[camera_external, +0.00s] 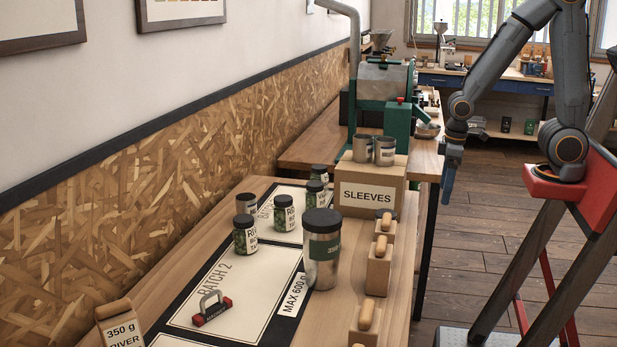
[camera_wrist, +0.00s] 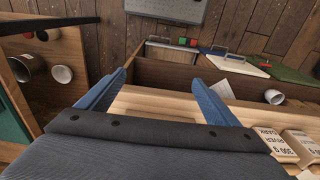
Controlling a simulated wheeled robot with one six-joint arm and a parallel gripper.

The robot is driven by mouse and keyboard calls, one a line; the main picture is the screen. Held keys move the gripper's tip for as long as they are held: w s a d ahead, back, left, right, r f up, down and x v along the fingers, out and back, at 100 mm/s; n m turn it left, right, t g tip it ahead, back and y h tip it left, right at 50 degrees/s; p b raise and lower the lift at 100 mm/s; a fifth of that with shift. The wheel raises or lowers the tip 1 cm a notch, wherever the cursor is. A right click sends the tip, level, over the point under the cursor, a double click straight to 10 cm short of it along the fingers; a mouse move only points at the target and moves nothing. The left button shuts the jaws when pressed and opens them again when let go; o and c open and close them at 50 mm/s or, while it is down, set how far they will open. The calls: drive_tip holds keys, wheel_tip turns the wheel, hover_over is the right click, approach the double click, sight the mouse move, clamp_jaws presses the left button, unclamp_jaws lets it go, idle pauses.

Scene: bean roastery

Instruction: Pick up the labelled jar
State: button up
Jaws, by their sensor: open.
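I cannot tell which jar the task means. My gripper (camera_external: 448,185) hangs to the right of the table, apart from all jars. In the wrist view my gripper (camera_wrist: 160,85) shows two blue fingers spread apart with nothing between them. No labelled jar is clearly visible there.
A "SLEEVES" box (camera_external: 368,190) with steel cups on top stands behind the jars. Wooden blocks (camera_external: 379,270) line the table's right edge. A red-and-black handled tool (camera_external: 212,312) lies on the BATCH 2 card (camera_external: 240,285). A green roaster (camera_external: 380,110) stands beyond.

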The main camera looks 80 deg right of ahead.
drive_tip(key=shift+c, duration=0.4)
drive_tip(key=c, duration=0.6)
drive_tip(key=shift+c, duration=0.2)
wheel_tip(320, 180, up, 20)
drive_tip(key=f, duration=0.1)
drive_tip(key=w+a+r+n, duration=0.25)
drive_tip(key=w+n, duration=0.25)
drive_tip(key=w, duration=0.5)
drive_tip(key=w+a+r+n, duration=0.1)
drive_tip(key=w+r+n, duration=0.25)
drive_tip(key=w, duration=0.75)
drive_tip(key=n+p, duration=0.2)
drive_tip(key=n, duration=1)
hover_over(315, 184)
wheel_tip(315, 184, down, 6)
drive_tip(key=shift+g, duration=0.4)
drive_tip(key=f, duration=1.1)
drive_tip(key=shift+w+d, duration=0.15)
drive_tip(key=shift+w, duration=0.05)
drive_tip(key=shift+s+f+p, duration=0.15)
drive_tip(key=shift+f+p, duration=1.55)
drive_tip(key=shift+f, duration=2.2)
